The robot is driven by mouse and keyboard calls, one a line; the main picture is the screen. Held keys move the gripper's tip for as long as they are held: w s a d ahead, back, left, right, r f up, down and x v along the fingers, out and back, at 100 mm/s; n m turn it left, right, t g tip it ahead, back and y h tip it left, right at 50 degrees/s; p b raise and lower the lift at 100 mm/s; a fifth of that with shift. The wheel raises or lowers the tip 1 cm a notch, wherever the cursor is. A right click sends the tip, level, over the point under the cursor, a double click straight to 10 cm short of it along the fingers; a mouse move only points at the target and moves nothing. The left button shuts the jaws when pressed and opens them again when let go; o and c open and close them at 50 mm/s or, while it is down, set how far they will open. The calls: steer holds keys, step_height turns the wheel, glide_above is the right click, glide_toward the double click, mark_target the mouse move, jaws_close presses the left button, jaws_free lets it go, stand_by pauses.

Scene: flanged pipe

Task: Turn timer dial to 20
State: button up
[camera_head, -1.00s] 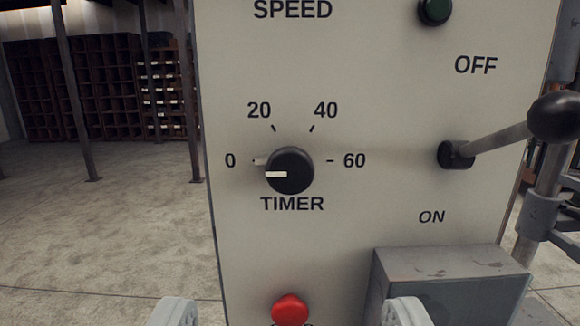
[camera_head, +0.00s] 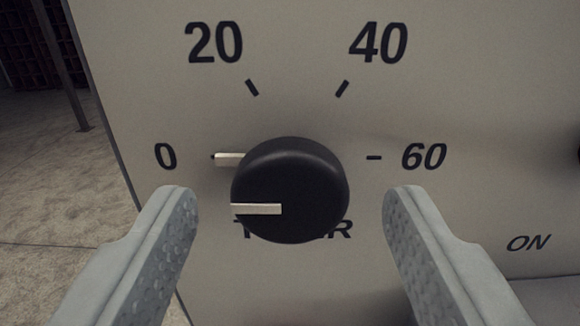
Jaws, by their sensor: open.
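The timer dial (camera_head: 305,185) is a round black knob with a pale pointer line, on a light grey panel (camera_head: 300,60). Its pointer line lies level and points left, toward the 0 mark (camera_head: 165,157). The 20 mark (camera_head: 214,43) is at the upper left, with a short tick below it. The 40 mark (camera_head: 378,43) is at the upper right and the 60 mark (camera_head: 424,157) at the right. My gripper (camera_head: 286,205) is open, one finger on each side of the dial, with a visible gap to it on both sides. The dial partly hides the TIMER label.
The ON label (camera_head: 528,243) is at the lower right of the panel. A grey box (camera_head: 545,292) juts out below it at the bottom right. A dark knob shows at the right edge. Concrete floor (camera_head: 50,190) lies open to the left.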

steer(key=shift+w, duration=0.45)
steer(key=c, duration=1)
steer(key=shift+m, duration=0.4)
steer(key=m, duration=0.4)
steer(key=shift+m, duration=0.4)
steer(key=m, duration=0.6)
